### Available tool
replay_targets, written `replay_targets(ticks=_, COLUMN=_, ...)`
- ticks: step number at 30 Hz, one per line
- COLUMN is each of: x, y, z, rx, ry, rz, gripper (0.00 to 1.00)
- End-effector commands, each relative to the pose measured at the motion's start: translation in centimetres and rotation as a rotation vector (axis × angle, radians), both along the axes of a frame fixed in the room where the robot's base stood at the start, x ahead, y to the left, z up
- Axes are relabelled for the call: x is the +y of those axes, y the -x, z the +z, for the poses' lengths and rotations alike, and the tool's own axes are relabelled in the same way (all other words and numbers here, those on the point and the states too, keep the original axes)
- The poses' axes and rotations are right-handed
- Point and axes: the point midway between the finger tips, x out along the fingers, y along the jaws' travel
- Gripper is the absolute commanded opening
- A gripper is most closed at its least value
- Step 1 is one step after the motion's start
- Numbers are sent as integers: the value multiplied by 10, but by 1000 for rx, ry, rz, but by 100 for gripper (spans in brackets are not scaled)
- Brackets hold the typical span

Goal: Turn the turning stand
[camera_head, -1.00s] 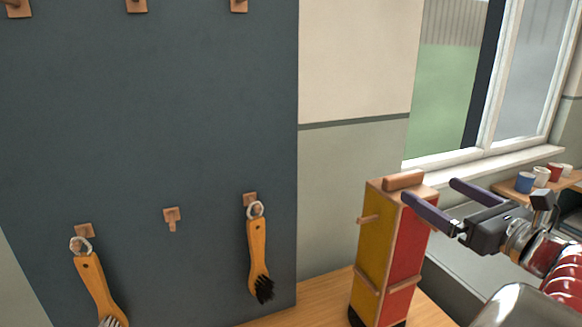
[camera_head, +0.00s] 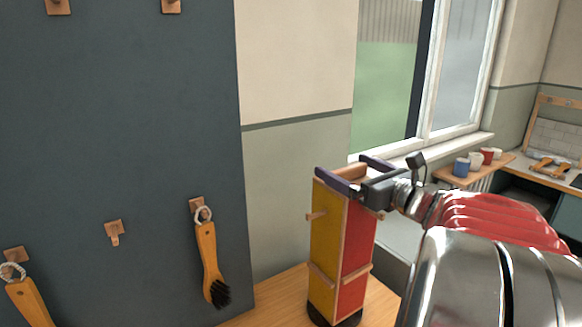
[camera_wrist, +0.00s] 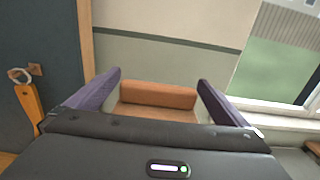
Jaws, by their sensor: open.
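The turning stand (camera_head: 325,239) is an upright box with a yellow face and a red face, wooden pegs on its sides and a dark round base, standing on a wooden table. A wooden grip bar (camera_wrist: 158,95) runs along its top. My gripper (camera_head: 352,170) is at the top of the stand, with its purple fingers on either side of the bar. In the wrist view (camera_wrist: 160,92) the fingers are open, with a gap between each finger and the bar. The body of my gripper hides part of the stand's top.
A dark panel (camera_head: 120,140) with hooks stands to the left. A brush (camera_head: 208,258) and another brush (camera_head: 28,302) hang on it. A window (camera_head: 430,80) is behind. Several cups, including a blue one (camera_head: 461,167), stand on a shelf to the right.

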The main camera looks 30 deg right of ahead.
Motion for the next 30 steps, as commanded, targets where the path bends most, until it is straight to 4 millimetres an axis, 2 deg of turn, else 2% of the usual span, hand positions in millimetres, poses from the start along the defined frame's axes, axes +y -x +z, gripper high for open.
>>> replay_targets(ticks=8, x=0, y=-1, z=0, rx=0, ry=0, rz=-1, gripper=100)
replay_targets(ticks=30, x=0, y=-1, z=0, rx=0, ry=0, rz=-1, gripper=49)
